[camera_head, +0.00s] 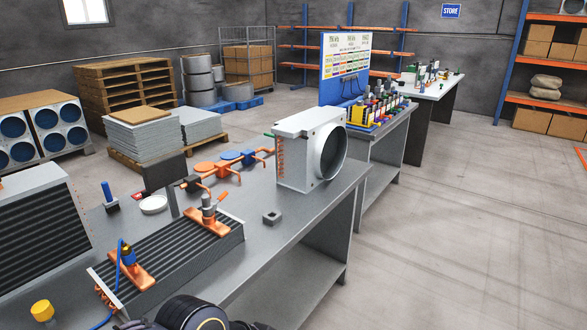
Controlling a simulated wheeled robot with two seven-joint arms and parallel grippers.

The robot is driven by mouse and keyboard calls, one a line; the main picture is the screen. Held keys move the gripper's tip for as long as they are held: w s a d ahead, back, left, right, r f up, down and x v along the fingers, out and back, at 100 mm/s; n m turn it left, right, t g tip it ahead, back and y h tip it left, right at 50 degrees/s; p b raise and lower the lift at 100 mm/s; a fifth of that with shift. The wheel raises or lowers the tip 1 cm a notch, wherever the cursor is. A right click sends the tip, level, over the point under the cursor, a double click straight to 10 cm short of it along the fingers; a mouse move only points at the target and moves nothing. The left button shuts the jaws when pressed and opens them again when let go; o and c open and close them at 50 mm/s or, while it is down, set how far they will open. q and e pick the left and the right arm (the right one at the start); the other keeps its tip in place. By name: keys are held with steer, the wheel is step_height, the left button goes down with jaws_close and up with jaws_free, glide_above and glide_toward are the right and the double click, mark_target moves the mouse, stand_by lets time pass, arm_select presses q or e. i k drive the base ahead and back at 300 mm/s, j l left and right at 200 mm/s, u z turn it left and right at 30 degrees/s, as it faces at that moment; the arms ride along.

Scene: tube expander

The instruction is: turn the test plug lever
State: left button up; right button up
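A finned coil (165,262) lies on the grey workbench with two orange brackets across it. The far bracket (208,222) carries a grey cylindrical fitting with a short orange-red handle (222,198) tilted up to the right, which looks like a plug lever. The near bracket (130,268) carries a brass-coloured fitting (127,252) with a blue hose. I cannot tell for sure which fitting is the test plug. A dark rounded part of my arm shows at the bottom edge, near the coil's front. No gripper fingers can be made out.
A white-grey housing with a round opening (310,155) stands at the bench's far end. A small grey block (272,217), orange and blue pipe tools (230,158), a white dish (153,204) and a yellow knob (42,311) are on the bench. The floor at right is clear.

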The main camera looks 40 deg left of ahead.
mark_target(223, 196)
steer(key=i+l+u, duration=0.2)
steer(key=i, duration=0.4)
steer(key=i+u, duration=0.2)
steer(key=i, duration=0.45)
steer(key=i+l+u, duration=0.1)
steer(key=u, duration=0.35)
steer(key=i+l+u, duration=0.2)
steer(key=u, duration=0.2)
steer(key=i+l+u, duration=0.2)
steer(key=u, duration=0.25)
steer(key=i+l+u, duration=0.2)
steer(key=u, duration=0.2)
steer(key=i+l+u, duration=0.1)
steer(key=u, duration=0.35)
steer(key=i+l+u, duration=0.1)
steer(key=u, duration=0.35)
steer(key=l+u, duration=0.25)
steer(key=u, duration=0.25)
steer(key=l+u, duration=0.2)
steer(key=u, duration=0.25)
steer(key=l+u, duration=0.25)
steer(key=u, duration=0.2)
steer(key=l+u, duration=0.2)
steer(key=u, duration=0.25)
steer(key=l+u, duration=0.4)
